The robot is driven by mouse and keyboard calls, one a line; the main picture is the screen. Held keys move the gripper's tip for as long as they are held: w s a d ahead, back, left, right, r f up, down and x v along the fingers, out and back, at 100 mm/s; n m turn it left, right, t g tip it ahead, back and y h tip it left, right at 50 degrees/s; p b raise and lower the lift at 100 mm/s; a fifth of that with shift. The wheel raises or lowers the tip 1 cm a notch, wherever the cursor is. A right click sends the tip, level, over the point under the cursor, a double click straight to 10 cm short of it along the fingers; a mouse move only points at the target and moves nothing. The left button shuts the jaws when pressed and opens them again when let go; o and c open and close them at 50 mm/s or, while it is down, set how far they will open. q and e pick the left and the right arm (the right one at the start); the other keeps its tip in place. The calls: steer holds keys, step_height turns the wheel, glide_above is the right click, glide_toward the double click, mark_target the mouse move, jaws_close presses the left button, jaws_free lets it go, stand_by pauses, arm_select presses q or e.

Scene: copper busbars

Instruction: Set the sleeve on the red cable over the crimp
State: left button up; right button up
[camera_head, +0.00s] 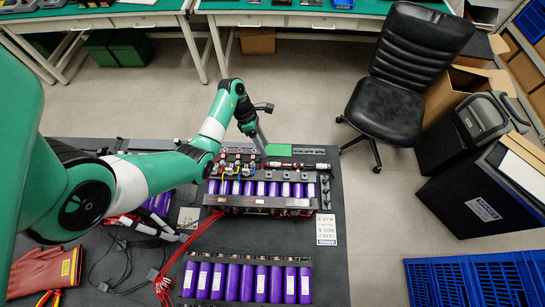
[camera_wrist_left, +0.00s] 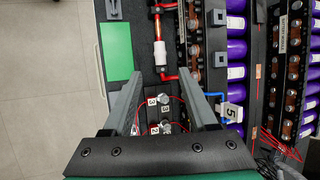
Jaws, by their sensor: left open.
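The red cable (camera_wrist_left: 156,30) runs lengthwise on the dark bench top beside the battery module in the left wrist view. A white sleeve (camera_wrist_left: 160,52) sits around it. A short pale band, apparently the crimp (camera_wrist_left: 155,11), shows farther up the cable, apart from the sleeve. In the head view the cable (camera_head: 291,165) lies along the module's far edge. My left gripper (camera_head: 263,146) is open and empty above the cable's near end. In the left wrist view its fingers (camera_wrist_left: 161,78) stand either side of the cable line, just below the sleeve. My right gripper is not seen.
A green pad (camera_wrist_left: 117,50) lies left of the cable. The battery module (camera_head: 262,190) with purple cells and busbars is close on the other side. Numbered terminals (camera_wrist_left: 165,113) with thin red wires lie below the fingers. Loose wires (camera_head: 125,262) cover the bench's left part.

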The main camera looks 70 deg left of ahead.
mark_target(275, 164)
arm_select(q)
steer(key=b+x, duration=0.2)
steer(key=x, duration=0.6)
steer(key=shift+d+f, duration=0.1)
steer(key=shift+f, duration=0.15)
steer(key=shift+c, duration=0.2)
jaws_close()
steer(key=shift+w, duration=0.1)
stand_by(0.7)
